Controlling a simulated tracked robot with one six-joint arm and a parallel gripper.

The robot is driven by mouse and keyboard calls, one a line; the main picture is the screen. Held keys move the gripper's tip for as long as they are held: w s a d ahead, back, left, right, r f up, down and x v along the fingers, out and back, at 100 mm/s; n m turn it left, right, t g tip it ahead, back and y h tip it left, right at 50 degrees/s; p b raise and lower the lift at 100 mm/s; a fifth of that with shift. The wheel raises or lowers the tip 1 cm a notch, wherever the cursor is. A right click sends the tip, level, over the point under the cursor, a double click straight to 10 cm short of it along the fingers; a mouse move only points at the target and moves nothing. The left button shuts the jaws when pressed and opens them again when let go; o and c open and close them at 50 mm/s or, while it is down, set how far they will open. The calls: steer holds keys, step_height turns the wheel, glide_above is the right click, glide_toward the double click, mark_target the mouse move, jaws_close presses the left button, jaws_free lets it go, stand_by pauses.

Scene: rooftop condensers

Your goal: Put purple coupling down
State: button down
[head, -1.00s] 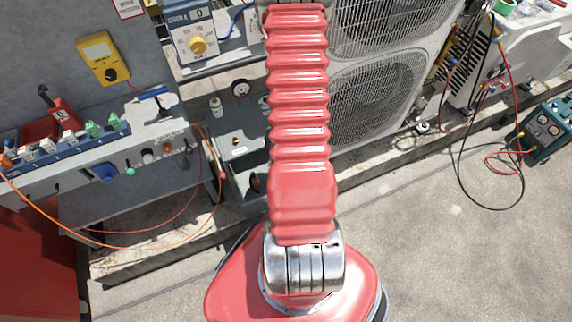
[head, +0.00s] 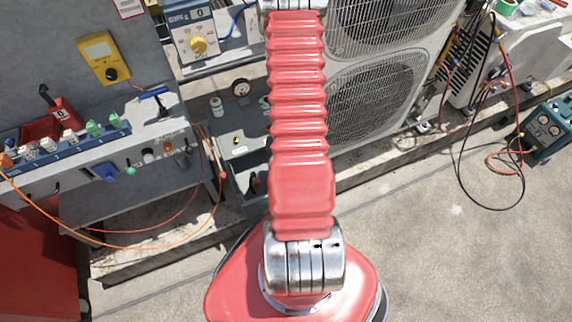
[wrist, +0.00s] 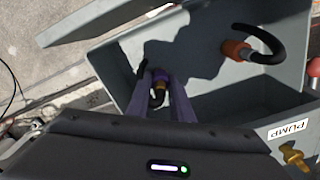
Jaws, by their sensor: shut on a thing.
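The purple coupling (wrist: 161,75) shows in the wrist view between the two fingers of my gripper (wrist: 160,84). The fingers are shut on it, over the inside of a grey open box (wrist: 118,65). A dark hose with a brownish collar shows just below the coupling, partly between the fingers. I cannot tell whether the coupling touches the box floor. In the head view my arm hides the gripper and the coupling; the grey box (head: 238,140) shows left of the arm.
An orange-brown fitting (wrist: 236,50) with a black curved hose sits in the box in the wrist view. In the head view, condenser units (head: 375,90) stand right of my arm, a bench (head: 120,165) left.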

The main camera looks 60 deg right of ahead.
steer(key=shift+f, duration=0.1)
steer(key=c, duration=1.6)
jaws_free()
steer(key=shift+o, duration=0.2)
step_height(320, 180, up, 13)
